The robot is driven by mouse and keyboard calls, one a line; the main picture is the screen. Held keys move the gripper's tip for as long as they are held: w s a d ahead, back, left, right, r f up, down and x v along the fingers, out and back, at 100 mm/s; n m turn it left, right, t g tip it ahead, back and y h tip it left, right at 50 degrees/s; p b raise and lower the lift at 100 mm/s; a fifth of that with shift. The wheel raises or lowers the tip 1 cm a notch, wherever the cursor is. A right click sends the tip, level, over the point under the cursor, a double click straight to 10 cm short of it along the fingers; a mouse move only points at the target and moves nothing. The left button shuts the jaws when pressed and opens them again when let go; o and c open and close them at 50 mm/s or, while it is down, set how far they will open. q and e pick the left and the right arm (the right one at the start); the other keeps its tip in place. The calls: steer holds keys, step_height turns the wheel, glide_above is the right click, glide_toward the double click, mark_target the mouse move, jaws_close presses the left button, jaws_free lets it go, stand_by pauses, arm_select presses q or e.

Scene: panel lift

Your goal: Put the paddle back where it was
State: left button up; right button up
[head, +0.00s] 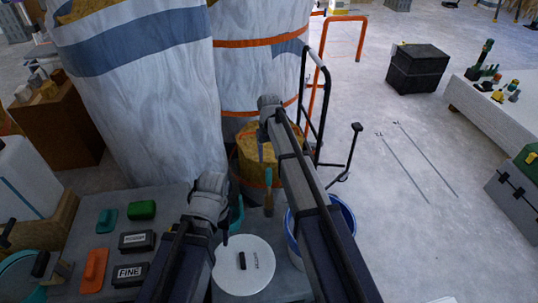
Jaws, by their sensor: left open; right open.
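A slim tool with a teal upper end and a brown lower part (268,198), which may be the paddle, stands roughly upright between my two arms. I cannot tell for sure that it is the paddle, nor what supports it. A blue-rimmed white bucket (347,213) is partly hidden behind my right arm. My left gripper (225,232) is low, left of the slim tool, mostly hidden by its own arm. My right gripper (261,150) hangs above and near the tool, its tips hard to make out. Both are open, and I see nothing held.
A white round lid (243,268) lies on the grey worktop (75,225), with a block marked FINE (130,274) and an orange float (94,270). Large wrapped columns (140,110) stand behind. A black trolley frame (325,100) is beyond my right arm. Floor to the right is mostly clear.

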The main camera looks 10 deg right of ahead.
steer(key=s+a, duration=0.3)
steer(key=s, duration=0.7)
steer(key=s+a+n, duration=0.1)
steer(key=s+a, duration=0.2)
steer(key=s, duration=0.7)
steer(key=s+a+n+h, duration=0.1)
steer(key=s+a, duration=0.2)
steer(key=s, duration=0.7)
steer(key=shift+s, duration=0.15)
steer(key=shift+d, duration=0.1)
